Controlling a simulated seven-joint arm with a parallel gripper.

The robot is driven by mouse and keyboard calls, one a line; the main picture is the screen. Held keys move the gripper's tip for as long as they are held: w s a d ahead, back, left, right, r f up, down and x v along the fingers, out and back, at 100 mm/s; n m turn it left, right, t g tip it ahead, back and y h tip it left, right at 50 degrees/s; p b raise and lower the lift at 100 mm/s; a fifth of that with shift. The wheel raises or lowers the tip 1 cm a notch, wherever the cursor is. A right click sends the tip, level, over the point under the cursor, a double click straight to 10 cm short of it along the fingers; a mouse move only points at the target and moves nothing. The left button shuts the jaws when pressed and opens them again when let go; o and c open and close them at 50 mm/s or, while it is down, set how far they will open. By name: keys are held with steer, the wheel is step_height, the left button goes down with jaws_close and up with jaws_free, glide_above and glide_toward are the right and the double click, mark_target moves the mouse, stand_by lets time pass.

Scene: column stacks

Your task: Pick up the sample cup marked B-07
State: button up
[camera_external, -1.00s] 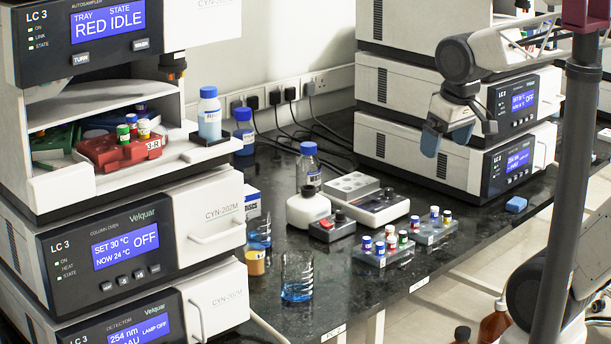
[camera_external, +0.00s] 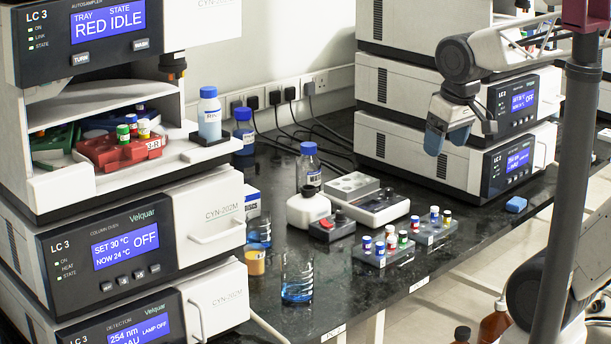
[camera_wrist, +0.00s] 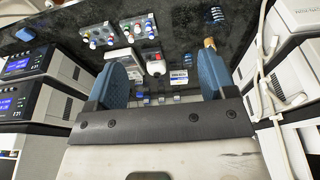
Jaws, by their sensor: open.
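Several small cups with coloured caps stand in two grey racks on the dark bench, a front rack (camera_external: 370,257) and a rear rack (camera_external: 437,236). The caps I can make out are blue, white, red, green and yellow. More capped cups sit in the red tray (camera_external: 112,152) in the autosampler. I cannot read B-07 on any of them. My gripper (camera_external: 437,138) is open and empty, high above the bench in front of the right instrument stack. In the wrist view my gripper (camera_wrist: 160,62) has its blue fingers apart, with the racks (camera_wrist: 96,38) beyond and to the left.
A blue block (camera_external: 516,204) lies at right.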

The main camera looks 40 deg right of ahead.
steer(key=shift+w, duration=0.1)
steer(key=n+g, duration=0.3)
steer(key=n, duration=1.1)
glide_above(255, 260)
steer(key=w+d, duration=0.2)
step_height(255, 260, down, 27)
steer(key=shift+s+a+f, duration=0.1)
steer(key=shift+s+a, duration=0.05)
steer(key=shift+a, duration=0.05)
steer(key=shift+f, duration=0.1)
steer(key=shift+f, duration=1.2)
